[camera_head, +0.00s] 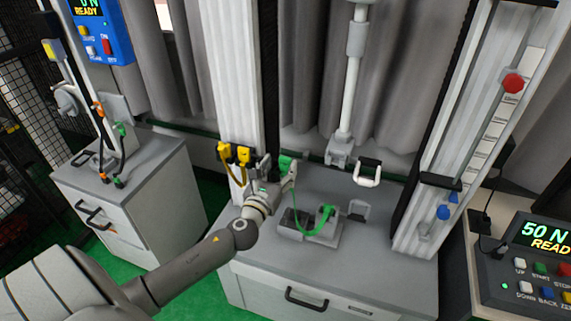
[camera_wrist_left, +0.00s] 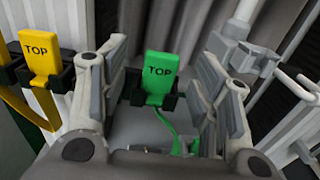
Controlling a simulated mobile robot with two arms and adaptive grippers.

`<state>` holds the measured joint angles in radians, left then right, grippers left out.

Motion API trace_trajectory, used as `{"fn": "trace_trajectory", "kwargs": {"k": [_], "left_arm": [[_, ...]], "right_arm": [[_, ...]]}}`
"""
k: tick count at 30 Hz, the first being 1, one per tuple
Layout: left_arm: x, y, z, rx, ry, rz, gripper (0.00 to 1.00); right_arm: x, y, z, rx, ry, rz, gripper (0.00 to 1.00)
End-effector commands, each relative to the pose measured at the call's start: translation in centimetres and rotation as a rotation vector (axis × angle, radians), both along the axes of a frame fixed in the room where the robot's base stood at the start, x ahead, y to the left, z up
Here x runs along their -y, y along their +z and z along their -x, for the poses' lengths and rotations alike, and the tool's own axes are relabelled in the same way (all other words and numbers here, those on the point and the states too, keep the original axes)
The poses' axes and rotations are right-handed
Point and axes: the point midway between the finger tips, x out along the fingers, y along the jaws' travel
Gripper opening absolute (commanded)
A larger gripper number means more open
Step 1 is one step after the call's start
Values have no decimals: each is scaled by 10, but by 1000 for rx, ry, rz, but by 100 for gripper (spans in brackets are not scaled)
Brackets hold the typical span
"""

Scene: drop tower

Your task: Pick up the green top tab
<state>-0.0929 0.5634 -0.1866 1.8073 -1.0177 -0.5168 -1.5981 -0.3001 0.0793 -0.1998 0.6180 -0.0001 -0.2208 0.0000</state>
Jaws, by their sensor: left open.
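The green top tab (camera_head: 286,164) sits in a dark holder above the grey bench, with a green cable hanging below it. In the left wrist view the green top tab (camera_wrist_left: 158,78) is upright, marked TOP, and held in a black clip. My left gripper (camera_head: 276,172) is beside the tab in the head view. In the left wrist view my left gripper (camera_wrist_left: 172,75) is open, with one finger on each side of the tab and gaps between. I cannot tell whether the tab is fully between the fingertips in depth. My right gripper is not in view.
A yellow TOP tab (camera_wrist_left: 40,52) stands in its own clip left of my gripper. Grey clamp fixtures (camera_wrist_left: 245,55) and a vertical rod (camera_head: 350,90) are to the right. A grey block (camera_head: 310,228) with the green cable end sits on the bench (camera_head: 385,235).

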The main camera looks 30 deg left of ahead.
Motion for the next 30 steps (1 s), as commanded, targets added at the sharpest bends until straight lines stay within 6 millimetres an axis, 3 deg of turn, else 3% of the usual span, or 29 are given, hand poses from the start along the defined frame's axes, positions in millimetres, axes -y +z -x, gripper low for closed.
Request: {"fn": "trace_trajectory", "kwargs": {"k": [9, 19, 27, 30], "left_arm": [[-6, 3, -39, 0, 1, 1, 57], [-8, 2, -43, -1, 0, 1, 57], [-8, 2, -43, 0, 0, 1, 22], [-8, 2, -43, -1, 0, 1, 14]], "right_arm": [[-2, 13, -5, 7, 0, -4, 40], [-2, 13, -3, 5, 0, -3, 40], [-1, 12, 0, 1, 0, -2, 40], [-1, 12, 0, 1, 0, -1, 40]]}}
